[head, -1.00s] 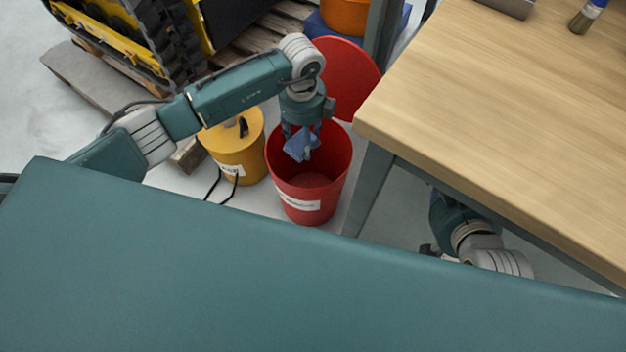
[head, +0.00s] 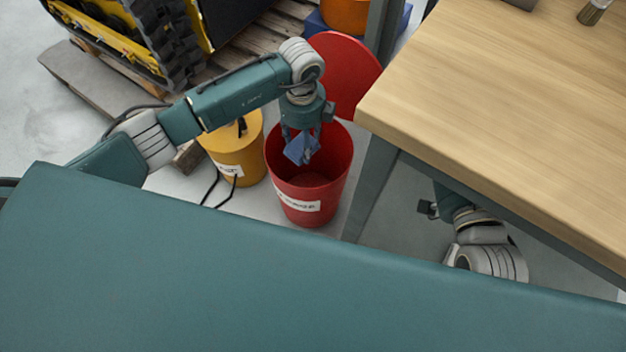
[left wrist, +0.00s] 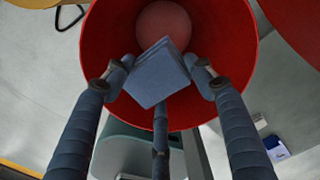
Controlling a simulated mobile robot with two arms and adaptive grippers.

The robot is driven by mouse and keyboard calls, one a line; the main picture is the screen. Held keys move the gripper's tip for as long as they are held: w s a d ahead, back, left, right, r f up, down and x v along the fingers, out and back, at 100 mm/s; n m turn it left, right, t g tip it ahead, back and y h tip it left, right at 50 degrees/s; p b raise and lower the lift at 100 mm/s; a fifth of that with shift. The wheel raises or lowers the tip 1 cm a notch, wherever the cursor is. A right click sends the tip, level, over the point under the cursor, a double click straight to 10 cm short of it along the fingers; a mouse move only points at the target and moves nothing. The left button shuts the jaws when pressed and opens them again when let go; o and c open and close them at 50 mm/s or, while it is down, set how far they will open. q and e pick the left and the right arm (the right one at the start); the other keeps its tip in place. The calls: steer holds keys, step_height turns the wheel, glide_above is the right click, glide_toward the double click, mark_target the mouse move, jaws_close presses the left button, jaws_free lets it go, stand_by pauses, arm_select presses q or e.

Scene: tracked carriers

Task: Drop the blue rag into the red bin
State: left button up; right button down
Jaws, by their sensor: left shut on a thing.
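The blue rag (head: 300,149) is a small folded square. My left gripper (head: 302,140) is shut on it and holds it over the mouth of the red bin (head: 309,203), fingers pointing down. In the left wrist view the rag (left wrist: 158,75) sits between the fingertips of my left gripper (left wrist: 158,77), with the open red bin (left wrist: 232,40) around and beneath it. The bin's bottom shows and looks empty. Its round red lid (head: 347,75) stands tilted open behind it. My right gripper (head: 428,209) shows only partly under the table, too small to tell its state.
A yellow can (head: 236,155) with a black cable stands just left of the bin. The wooden table (head: 490,120) is close on the right, its leg (head: 370,190) beside the bin. A tracked carrier (head: 150,40) and pallet are at the back left.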

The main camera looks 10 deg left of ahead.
stand_by(0.3)
arm_select(q)
steer(key=o, duration=1.2)
step_height(320, 180, up, 12)
steer(key=shift+r, duration=0.1)
